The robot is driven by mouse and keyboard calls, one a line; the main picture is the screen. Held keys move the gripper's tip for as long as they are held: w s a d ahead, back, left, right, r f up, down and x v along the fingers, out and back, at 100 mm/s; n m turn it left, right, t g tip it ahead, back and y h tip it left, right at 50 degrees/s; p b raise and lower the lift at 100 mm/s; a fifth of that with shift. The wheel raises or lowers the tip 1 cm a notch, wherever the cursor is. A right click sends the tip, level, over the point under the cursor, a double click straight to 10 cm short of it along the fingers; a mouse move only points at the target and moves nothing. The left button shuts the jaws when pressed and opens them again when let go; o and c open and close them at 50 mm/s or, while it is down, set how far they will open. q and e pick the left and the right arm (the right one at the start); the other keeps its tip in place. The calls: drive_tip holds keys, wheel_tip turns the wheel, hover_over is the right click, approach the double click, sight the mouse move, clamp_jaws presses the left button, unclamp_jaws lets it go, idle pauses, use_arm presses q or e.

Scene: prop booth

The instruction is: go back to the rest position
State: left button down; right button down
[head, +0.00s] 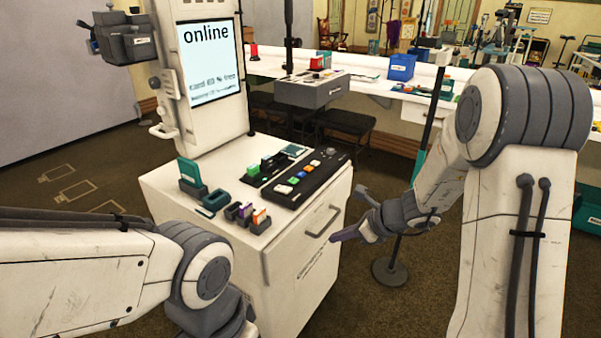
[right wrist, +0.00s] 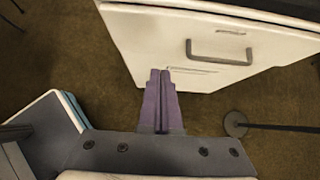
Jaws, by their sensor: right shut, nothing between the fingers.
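My right gripper (head: 338,237) hangs in the air to the right of the white cabinet (head: 290,262), beside its handle side. Its purple fingers also show in the right wrist view (right wrist: 160,78), closed together with nothing between them. In that view the fingertips overlap the lower edge of the cabinet's front; whether they touch it I cannot tell. My left arm comes in from the left in the head view, and its gripper is out of the frame.
On the cabinet top stand a black button panel (head: 308,178), a teal card in a holder (head: 190,175) and small coloured pieces. A stand's round base (head: 391,271) is on the floor near my right gripper. A white counter (head: 345,68) runs behind.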

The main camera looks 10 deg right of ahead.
drive_tip(key=s+a+r+n+g, duration=0.2)
drive_tip(key=s+a+n+g, duration=0.1)
drive_tip(key=s+a+n, duration=0.55)
drive_tip(key=s+a+r+n+g, duration=0.3)
drive_tip(key=s+a+n, duration=0.4)
drive_tip(key=s+n, duration=0.15)
drive_tip(key=s+d+r+n+h, duration=0.25)
drive_tip(key=s+n+h, duration=0.35)
drive_tip(key=s+n, duration=0.9)
wheel_tip(320, 180, up, 16)
drive_tip(key=w+d+n+p, duration=0.1)
drive_tip(key=w+p, duration=0.1)
drive_tip(key=p, duration=1.5)
drive_tip(key=shift+w, duration=0.35)
drive_tip(key=shift+r, duration=0.1)
